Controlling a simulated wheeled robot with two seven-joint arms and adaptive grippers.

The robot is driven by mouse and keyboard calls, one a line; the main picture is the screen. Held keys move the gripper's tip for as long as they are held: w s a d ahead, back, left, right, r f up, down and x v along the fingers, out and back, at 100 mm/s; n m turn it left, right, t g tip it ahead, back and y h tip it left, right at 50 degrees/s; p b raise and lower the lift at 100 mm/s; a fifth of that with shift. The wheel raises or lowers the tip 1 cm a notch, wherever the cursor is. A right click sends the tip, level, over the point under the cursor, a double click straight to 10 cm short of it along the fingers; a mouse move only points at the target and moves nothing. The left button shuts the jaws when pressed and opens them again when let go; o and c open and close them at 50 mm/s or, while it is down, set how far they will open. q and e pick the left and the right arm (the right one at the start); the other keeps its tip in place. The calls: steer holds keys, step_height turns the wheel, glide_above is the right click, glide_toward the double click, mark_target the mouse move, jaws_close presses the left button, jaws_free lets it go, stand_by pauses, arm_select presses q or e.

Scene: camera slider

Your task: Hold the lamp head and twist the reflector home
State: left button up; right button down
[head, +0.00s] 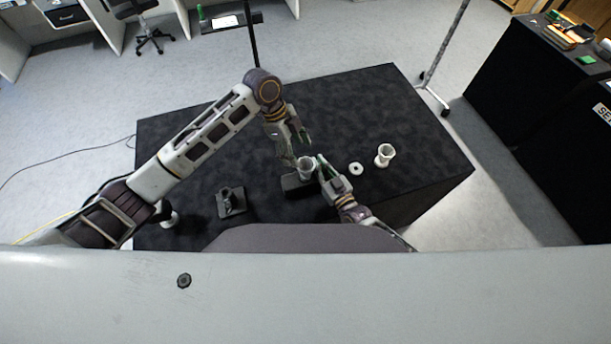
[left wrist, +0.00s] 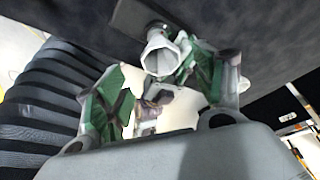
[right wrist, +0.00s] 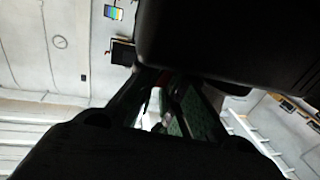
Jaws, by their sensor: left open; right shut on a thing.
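A pale grey, faceted cup with a flared open mouth (head: 306,164), apparently the lamp head or its reflector, stands on a black base (head: 293,185) near the table's middle. It also shows in the left wrist view (left wrist: 163,54); I cannot tell whether it is one part or two. My right gripper (head: 320,166) is shut against the cup's right side; its grip is dark in the right wrist view (right wrist: 172,112). My left gripper (head: 296,148) is open and empty just behind and left of the cup. It also shows in the left wrist view (left wrist: 158,88).
A white flared cup (head: 385,153) and a white ring (head: 356,169) stand to the right on the black table (head: 420,125). A black bracket (head: 231,203) stands at the left, with a small white piece (head: 169,217) by my left arm. The table's back is clear.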

mark_target(303, 165)
arm_select(q)
steer(key=shift+s+f+n, duration=0.1)
steer(key=shift+f+n, duration=0.1)
steer(key=shift+n, duration=0.1)
steer(key=shift+s+d+f+n+t, duration=0.15)
steer(key=shift+s+f+n+t, duration=0.2)
steer(key=shift+n, duration=0.45)
steer(key=shift+s+d+f+n+t, duration=0.1)
steer(key=shift+f+n+t, duration=0.25)
steer(key=shift+n, duration=0.45)
steer(key=shift+s+d+f+n+t, duration=0.1)
steer(key=shift+d+f+n+t, duration=0.2)
steer(key=shift+n, duration=0.4)
steer(key=shift+s+a+f+n+t, duration=0.15)
steer(key=shift+f+n, duration=0.25)
steer(key=shift+n, duration=0.3)
steer(key=shift+s+d+f+n+t, duration=0.15)
steer(key=shift+d+f+n, duration=0.15)
steer(key=shift+n, duration=0.4)
steer(key=shift+x, duration=1.45)
steer(key=shift+w, duration=0.1)
steer(key=shift+c, duration=1.1)
